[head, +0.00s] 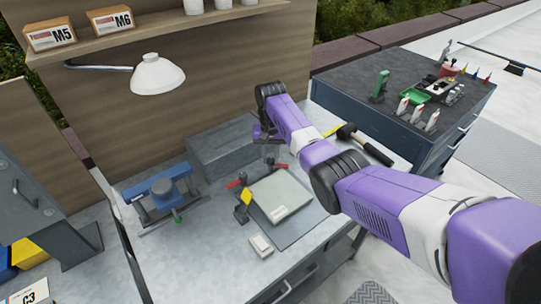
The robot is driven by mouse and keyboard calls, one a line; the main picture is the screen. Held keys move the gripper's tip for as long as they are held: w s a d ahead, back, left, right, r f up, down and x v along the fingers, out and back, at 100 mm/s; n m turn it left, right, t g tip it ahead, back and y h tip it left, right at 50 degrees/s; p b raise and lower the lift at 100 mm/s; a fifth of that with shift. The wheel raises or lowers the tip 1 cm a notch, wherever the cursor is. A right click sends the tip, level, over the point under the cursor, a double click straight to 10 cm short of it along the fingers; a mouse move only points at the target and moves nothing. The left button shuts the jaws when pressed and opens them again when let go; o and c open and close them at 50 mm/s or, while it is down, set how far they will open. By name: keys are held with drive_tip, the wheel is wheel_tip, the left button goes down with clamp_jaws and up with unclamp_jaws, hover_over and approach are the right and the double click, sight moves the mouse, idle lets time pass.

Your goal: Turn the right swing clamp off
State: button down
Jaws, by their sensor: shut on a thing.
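The right swing clamp (271,163) stands at the back edge of a pale block on the workbench, with a small red part showing. My gripper (264,136) is right over it, pointing down, and its jaws are shut on the clamp's upper part. The arm and fingers hide much of this clamp, so its exact arm angle is unclear. The left swing clamp (241,204) stands at the block's left side, with a red handle (236,183) and a yellow tag (246,196). The pale block (275,191) carries a white label and lies on a grey mat (301,227).
A blue vise (160,195) stands left on the workbench (215,262). A grey step block (222,150) is behind the clamps. A small pale box (261,246) sits in front. A lamp (157,75) hangs above.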

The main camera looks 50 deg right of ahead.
sight(271, 160)
drive_tip(key=n, duration=0.5)
drive_tip(key=shift+n+p, duration=0.3)
drive_tip(key=shift+p, duration=0.1)
drive_tip(key=shift+s+n, duration=0.1)
drive_tip(key=shift+n, duration=2.1)
drive_tip(key=c, duration=1.2)
unclamp_jaws()
drive_tip(key=shift+o, duration=0.2)
drive_tip(key=shift+d, duration=0.1)
wheel_tip(271, 160, up, 8)
drive_tip(key=shift+f+b, duration=0.1)
drive_tip(key=shift+b, duration=0.25)
